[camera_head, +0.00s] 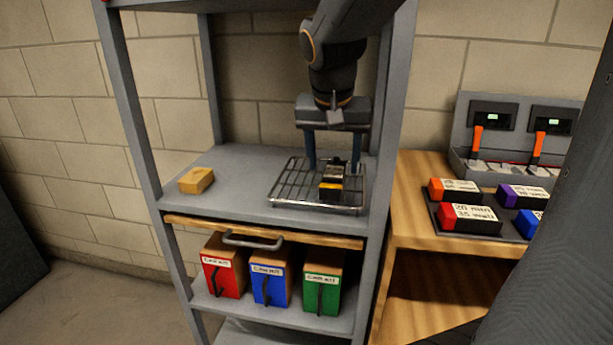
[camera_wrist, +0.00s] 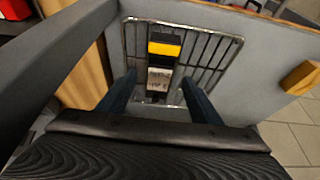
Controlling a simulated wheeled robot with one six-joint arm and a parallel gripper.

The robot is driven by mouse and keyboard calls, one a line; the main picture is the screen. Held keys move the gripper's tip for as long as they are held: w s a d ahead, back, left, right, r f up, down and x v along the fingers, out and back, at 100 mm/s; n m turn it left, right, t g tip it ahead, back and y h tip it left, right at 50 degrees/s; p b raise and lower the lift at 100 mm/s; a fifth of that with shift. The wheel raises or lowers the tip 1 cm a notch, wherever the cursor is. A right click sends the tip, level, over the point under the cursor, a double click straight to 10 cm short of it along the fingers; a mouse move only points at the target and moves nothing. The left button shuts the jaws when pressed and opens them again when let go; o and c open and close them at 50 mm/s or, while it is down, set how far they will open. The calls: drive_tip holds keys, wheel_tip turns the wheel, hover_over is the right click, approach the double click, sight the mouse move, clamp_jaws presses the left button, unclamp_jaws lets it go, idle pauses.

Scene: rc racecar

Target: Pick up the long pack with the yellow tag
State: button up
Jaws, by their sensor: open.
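The long pack with the yellow tag (camera_head: 331,187) lies on a wire rack on the grey shelf. It is dark, with a yellow band and a pale label. In the wrist view the pack (camera_wrist: 164,48) lies lengthwise, its yellow band at the far end and its pale label nearer me. My gripper (camera_head: 333,168) is open above the rack, its two blue fingers pointing down. In the wrist view my gripper's fingers (camera_wrist: 158,88) stand either side of the near part of the pack, with gaps on both sides. I cannot tell how far above the rack the fingertips are.
The wire rack (camera_head: 285,190) has a raised rim. A yellow-brown block (camera_head: 196,180) sits left on the shelf (camera_head: 233,165). Shelf posts stand on both sides. Below are red (camera_head: 222,277), blue (camera_head: 268,284) and green (camera_head: 321,294) boxes. More packs and a charger stand on the wooden bench (camera_head: 408,190) at right.

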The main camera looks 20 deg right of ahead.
sight(333, 175)
drive_tip(key=x, duration=0.4)
drive_tip(key=shift+f, duration=0.1)
drive_tip(key=shift+a, duration=0.1)
clamp_jaws()
drive_tip(key=shift+r, duration=0.25)
